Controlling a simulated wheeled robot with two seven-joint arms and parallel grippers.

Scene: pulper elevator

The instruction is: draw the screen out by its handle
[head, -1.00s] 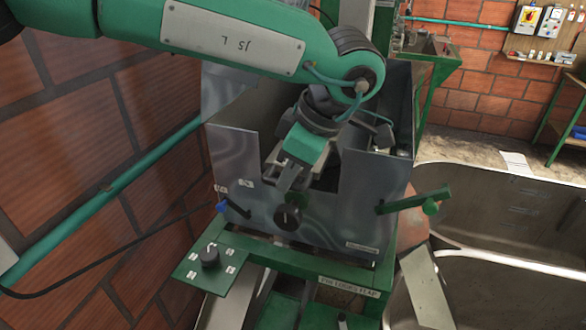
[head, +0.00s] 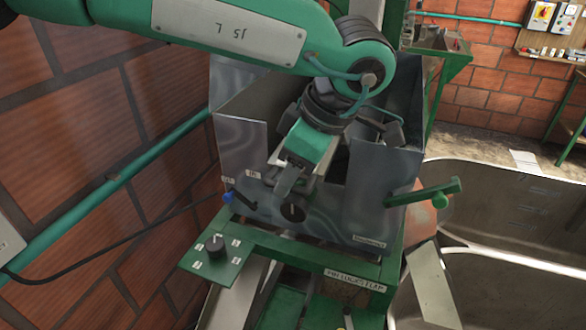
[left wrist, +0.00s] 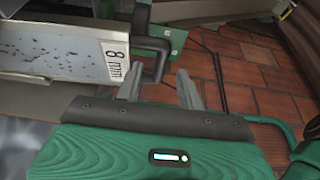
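In the left wrist view a speckled screen plate (left wrist: 50,62) carries a white label reading "8 mm" at its right end. A dark, bent handle (left wrist: 160,62) stands beside that label. My left gripper (left wrist: 158,72) is open, with one finger to each side of the handle's lower part. I cannot tell whether either finger touches it. In the head view my left gripper (head: 285,185) points down at the front of the grey metal hopper (head: 360,195), just above a round dark knob (head: 292,213). The screen and its handle are not discernible there. My right gripper is not in view.
A blue-tipped lever (head: 238,199) is left of the gripper, and a green-knobbed lever (head: 425,193) is to its right. A dial panel (head: 216,255) juts out below left. A brick wall (head: 90,150) closes the left side; a steel basin (head: 500,220) lies right.

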